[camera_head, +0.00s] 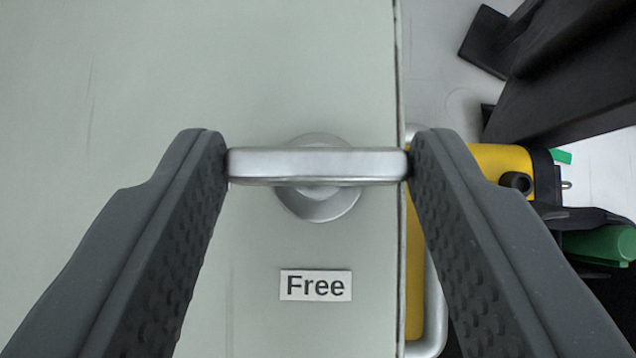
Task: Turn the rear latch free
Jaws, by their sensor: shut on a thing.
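The latch (317,164) is a silver bar handle on a round silver base, mounted on a pale grey-green panel (120,90) near its right edge. The bar lies level across the picture. My gripper (318,164) is shut on the bar, with one dark grey ridged finger touching each end. A white label reading "Free" (316,286) sits on the panel below the latch. Whether this is the rear latch cannot be told from this view.
Beyond the panel's right edge are a yellow body (502,160) with a silver tube frame (437,318), a green cylinder (597,243) and large black beams (570,85). The panel left of the latch is bare.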

